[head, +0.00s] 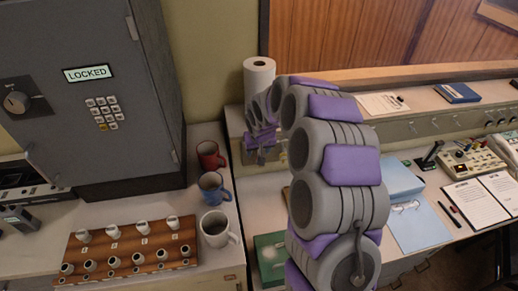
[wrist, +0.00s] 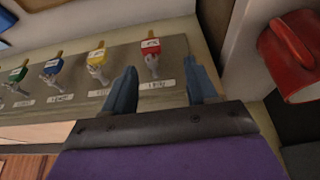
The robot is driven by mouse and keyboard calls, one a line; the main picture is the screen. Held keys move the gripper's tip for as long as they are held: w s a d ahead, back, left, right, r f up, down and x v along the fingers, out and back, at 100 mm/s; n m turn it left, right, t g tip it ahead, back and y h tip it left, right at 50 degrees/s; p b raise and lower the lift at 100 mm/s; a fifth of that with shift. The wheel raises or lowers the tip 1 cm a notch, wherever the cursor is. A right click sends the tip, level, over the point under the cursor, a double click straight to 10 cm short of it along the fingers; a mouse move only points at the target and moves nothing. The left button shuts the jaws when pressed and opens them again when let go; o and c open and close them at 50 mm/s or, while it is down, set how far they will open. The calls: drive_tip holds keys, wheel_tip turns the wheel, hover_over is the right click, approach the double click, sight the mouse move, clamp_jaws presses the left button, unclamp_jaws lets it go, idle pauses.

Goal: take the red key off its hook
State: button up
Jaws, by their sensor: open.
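The red key (wrist: 151,54) hangs on its hook at the right end of a row on a grey key strip (wrist: 188,50) in the wrist view. Its red tag is at the top and its metal part points down. My gripper (wrist: 165,82) is open and empty, with one blue-grey finger on each side, left and right, just below the red key. I cannot tell how far the fingertips are from it. In the head view my arm stands in the middle, and the red key cannot be made out.
A red object (wrist: 290,50) sits close on the right. In the head view a locked grey safe (head: 85,90), mugs (head: 215,228) and a paper roll (head: 259,75) stand left of my arm.

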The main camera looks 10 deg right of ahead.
drive_tip(key=x, duration=0.5)
drive_tip(key=d+x, duration=0.1)
drive_tip(key=x, duration=0.2)
drive_tip(key=shift+w+d+f+b, duration=0.1)
drive_tip(key=shift+w+f+b, duration=0.05)
drive_tip(key=shift+f+b, duration=0.2)
drive_tip(key=shift+d+f, duration=0.1)
drive_tip(key=shift+d, duration=0.5)
drive_tip(key=shift+a, duration=0.8)
drive_tip(key=c, duration=0.5)
drive_tip(key=shift+c, duration=0.5)
drive_tip(key=shift+d, duration=0.5)
drive_tip(key=shift+c, duration=1.4)
